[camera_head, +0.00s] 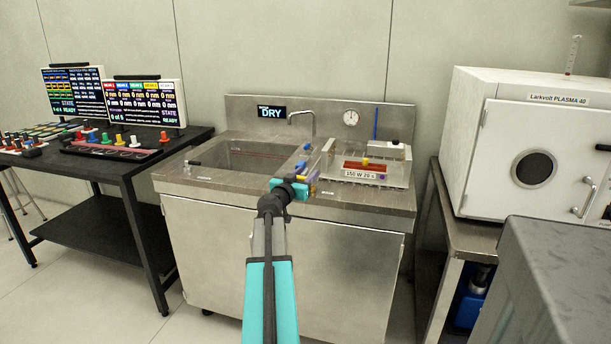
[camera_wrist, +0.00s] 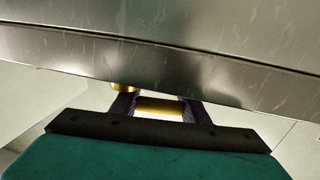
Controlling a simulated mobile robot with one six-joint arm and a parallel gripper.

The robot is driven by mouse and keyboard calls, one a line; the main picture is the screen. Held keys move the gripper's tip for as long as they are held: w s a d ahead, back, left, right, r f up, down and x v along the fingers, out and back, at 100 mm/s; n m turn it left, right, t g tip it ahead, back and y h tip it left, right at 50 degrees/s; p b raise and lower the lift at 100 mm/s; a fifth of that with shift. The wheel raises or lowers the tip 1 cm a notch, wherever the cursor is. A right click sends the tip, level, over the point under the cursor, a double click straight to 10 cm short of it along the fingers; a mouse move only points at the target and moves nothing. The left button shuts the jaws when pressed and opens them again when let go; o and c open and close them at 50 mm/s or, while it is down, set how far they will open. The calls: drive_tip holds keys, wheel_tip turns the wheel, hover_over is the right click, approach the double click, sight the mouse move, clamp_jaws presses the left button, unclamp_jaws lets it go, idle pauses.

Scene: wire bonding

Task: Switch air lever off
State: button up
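My gripper (camera_wrist: 160,108) is at the front of the steel sink bench (camera_head: 230,230), beside the sink's right end. In the wrist view its two dark fingers stand apart. A brass-coloured bar (camera_wrist: 160,105) shows across the gap between them, and a round brass piece (camera_wrist: 122,87) shows above the left finger. I cannot tell whether the fingers touch the bar. Which part is the air lever is not clear. A small blue piece (camera_head: 307,147) stands by the sink's right edge, and a blue upright strip (camera_head: 376,123) is on the backsplash.
A clear-walled bath unit labelled "150 W 20 s" (camera_head: 361,174) sits right of my gripper. The sink basin (camera_head: 255,158) and tap (camera_head: 312,122) are to its left and behind. A "DRY" display (camera_head: 271,114) is on the backsplash. A white plasma machine (camera_head: 535,140) stands far right.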

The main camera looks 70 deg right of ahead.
drive_tip(key=c, duration=0.4)
drive_tip(key=shift+o, duration=0.2)
drive_tip(key=shift+w+a+f+n+t+b, duration=0.1)
drive_tip(key=shift+a+f+n+t+b, duration=0.15)
drive_tip(key=shift+t+b, duration=0.55)
drive_tip(key=shift+w+a+r+n+t+b, duration=0.1)
drive_tip(key=shift+w+r+n+t+b, duration=0.15)
drive_tip(key=shift+n+t+b, duration=0.5)
drive_tip(key=o, duration=1.1)
drive_tip(key=shift+c, duration=0.2)
drive_tip(key=shift+a, duration=0.15)
